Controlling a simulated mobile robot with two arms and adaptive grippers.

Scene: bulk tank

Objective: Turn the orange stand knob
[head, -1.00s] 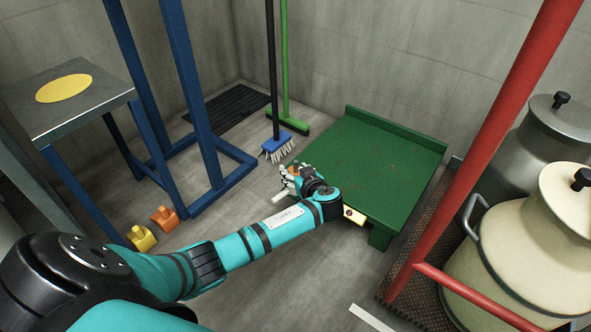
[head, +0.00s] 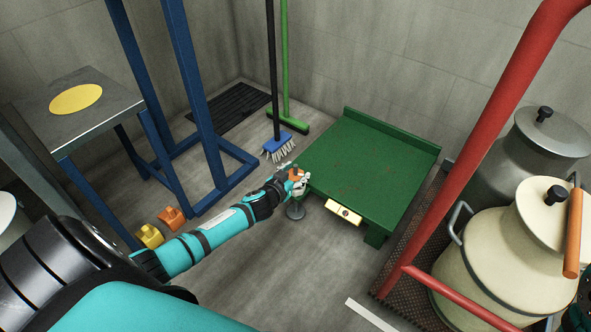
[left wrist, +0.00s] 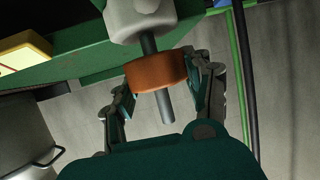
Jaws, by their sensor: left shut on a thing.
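The orange knob (left wrist: 155,72) is a short cylinder on a grey threaded-looking rod below a pale grey housing, in the left wrist view. In the head view the knob is mostly hidden by the fingers.
A red rail (head: 470,150) and cream can (head: 490,250) stand at the right. An orange bar (head: 573,235) is at the right edge. Brooms (head: 277,147) lean behind the stand. A blue frame (head: 200,110) and yellow block (head: 150,236) are left. The floor in front is clear.

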